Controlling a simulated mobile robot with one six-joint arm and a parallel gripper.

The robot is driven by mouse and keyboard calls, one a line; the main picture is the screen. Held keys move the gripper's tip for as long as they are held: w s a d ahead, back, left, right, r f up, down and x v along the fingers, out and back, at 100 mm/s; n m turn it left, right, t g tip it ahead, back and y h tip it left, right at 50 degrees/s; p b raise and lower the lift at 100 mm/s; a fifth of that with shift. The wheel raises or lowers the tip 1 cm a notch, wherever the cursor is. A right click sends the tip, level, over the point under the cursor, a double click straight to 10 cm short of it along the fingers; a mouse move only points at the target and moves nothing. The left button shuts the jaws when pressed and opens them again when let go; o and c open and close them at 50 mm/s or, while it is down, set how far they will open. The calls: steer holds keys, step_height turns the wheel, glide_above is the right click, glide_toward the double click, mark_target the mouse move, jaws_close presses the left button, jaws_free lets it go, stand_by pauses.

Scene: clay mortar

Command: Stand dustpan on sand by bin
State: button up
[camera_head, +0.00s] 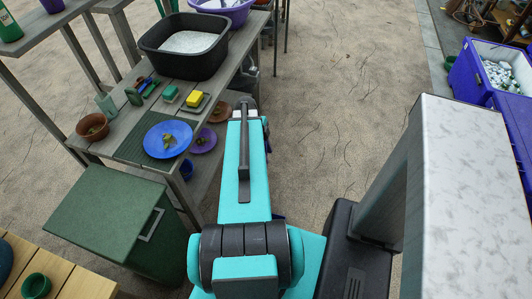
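I cannot make out a dustpan in this view. A dark green box with a flat lid and a grey handle (105,215), possibly the bin, stands on the ground at the lower left, in front of the grey table. The sand (340,110) is pale and strewn with thin dark twigs. My teal arm reaches forward from the bottom middle. Its far end, with my gripper (247,108), is beside the table's right edge. The fingers are too small and hidden to tell whether they are open or hold anything.
The grey table (100,148) holds a black tub (185,45), a blue plate (168,139), a brown bowl (92,127) and sponges. Blue crates (468,72) stand at the right. A wooden slatted surface (75,284) is at the lower left. Open sand lies right of my arm.

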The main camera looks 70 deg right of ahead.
steer(key=shift+r, duration=0.2)
steer(key=b+v, duration=0.1)
steer(key=v, duration=1)
steer(key=shift+r+b, duration=0.4)
steer(key=shift+w, duration=0.2)
steer(key=shift+s, duration=0.1)
stand_by(0.5)
